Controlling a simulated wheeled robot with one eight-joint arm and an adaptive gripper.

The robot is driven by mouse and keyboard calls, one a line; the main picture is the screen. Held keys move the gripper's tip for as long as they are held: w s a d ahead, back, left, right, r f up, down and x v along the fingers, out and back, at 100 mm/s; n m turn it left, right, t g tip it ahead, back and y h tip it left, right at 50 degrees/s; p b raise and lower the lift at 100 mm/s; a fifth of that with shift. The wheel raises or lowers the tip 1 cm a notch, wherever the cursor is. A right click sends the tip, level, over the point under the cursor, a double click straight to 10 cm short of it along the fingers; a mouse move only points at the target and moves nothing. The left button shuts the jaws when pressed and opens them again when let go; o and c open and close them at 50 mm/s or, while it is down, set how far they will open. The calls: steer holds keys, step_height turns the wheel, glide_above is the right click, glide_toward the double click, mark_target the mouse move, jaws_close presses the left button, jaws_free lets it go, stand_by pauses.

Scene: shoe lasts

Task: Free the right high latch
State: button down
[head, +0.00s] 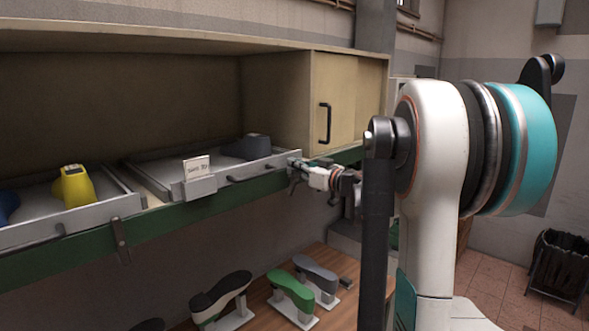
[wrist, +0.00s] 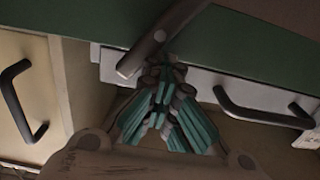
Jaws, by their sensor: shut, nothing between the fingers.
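The right high latch (wrist: 142,53) shows in the wrist view as a grey metal bar on a round pivot on the green rail (wrist: 80,18). It lies at a slant, its free end overlapping the end of the pale front of the right tray (wrist: 195,80). My gripper (wrist: 165,76) is shut and empty, its fingertips close beside the bar; I cannot tell whether they touch.
A cabinet door with a black handle (head: 325,123) is above and right of my gripper. A black tray handle (wrist: 250,110) is close by. The left latch (head: 121,240) hangs on the rail. Shoe lasts (head: 290,293) stand on the wooden bench below.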

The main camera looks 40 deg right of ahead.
steer(key=shift+d, duration=0.75)
steer(key=shift+w+d+f+b, duration=0.15)
steer(key=shift+d+f+b, duration=0.3)
steer(key=shift+d+b, duration=0.15)
steer(key=s+r, duration=0.1)
steer(key=s, duration=0.8)
steer(key=shift+d+r, duration=0.15)
steer(key=shift+d, duration=0.1)
stand_by(0.7)
